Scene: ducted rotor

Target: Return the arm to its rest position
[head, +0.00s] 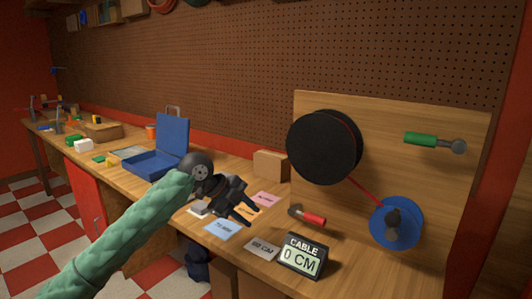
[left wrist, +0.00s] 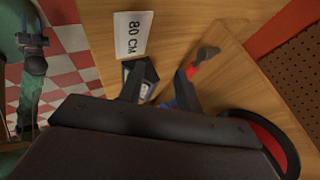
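My left gripper (head: 254,214) is at the end of the green-sleeved arm, raised over the workbench (head: 350,281) near the paper cards. Its dark fingers stand apart, with nothing visible between them. In the left wrist view its fingers (left wrist: 163,90) also show apart, in front of the cable counter and a red-handled tool (left wrist: 195,70). A dark green arm-like shape shows at the left edge of the left wrist view, which looks like my right arm; its gripper (left wrist: 32,42) is too small to read. The head view does not show my right gripper.
A board (head: 460,200) bears a black spool (head: 324,147), a red cable, a blue wheel (head: 408,216) and a green handle (head: 420,139). The cable counter (head: 303,256) reads 0 CM. An open blue case (head: 150,164) and a cardboard box (head: 270,165) stand on the bench.

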